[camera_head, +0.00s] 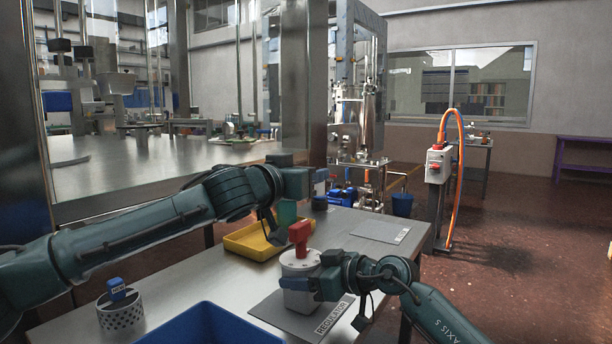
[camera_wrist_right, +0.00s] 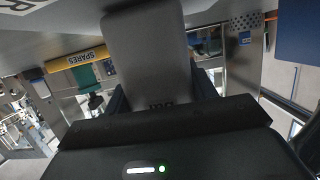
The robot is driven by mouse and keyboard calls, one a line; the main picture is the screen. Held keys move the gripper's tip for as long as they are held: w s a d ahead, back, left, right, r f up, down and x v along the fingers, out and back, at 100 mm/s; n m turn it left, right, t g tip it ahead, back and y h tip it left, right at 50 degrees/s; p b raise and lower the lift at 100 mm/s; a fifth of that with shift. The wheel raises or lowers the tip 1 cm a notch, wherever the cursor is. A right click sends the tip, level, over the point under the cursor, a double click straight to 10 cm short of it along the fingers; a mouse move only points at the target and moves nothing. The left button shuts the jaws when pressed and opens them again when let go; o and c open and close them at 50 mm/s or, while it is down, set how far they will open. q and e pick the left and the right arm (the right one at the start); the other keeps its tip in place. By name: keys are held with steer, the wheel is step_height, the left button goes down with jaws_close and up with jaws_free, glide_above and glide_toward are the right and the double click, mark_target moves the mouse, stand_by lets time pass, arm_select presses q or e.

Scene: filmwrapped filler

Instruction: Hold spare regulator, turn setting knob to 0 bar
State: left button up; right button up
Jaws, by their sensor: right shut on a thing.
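The regulator (camera_head: 298,290) is a pale grey-white body with a round flanged top and a red setting knob (camera_head: 300,234) standing up from it. It is upright over the grey mat marked REGULATOR (camera_head: 270,311); whether it touches the mat I cannot tell. My right gripper (camera_head: 314,283) is shut on its body from the right. In the right wrist view the grey body (camera_wrist_right: 150,55) fills the space between the fingers, with upside-down "bar" lettering; the knob's setting is not readable. My left gripper (camera_head: 318,180) is above and behind the regulator, apart from the knob; its jaw opening is unclear.
A yellow SPARES tray (camera_head: 246,247) lies behind the regulator, with a green item near it. A blue bin (camera_head: 210,328) is at the front, and a perforated holder (camera_head: 121,314) with a blue NEW-tagged item stands left. A second grey mat (camera_head: 385,232) is bare.

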steer(key=shift+f, duration=0.4)
steer(key=o, duration=1.2)
steer(key=shift+r, duration=0.2)
steer(key=shift+o, duration=0.2)
steer(key=shift+r, duration=0.1)
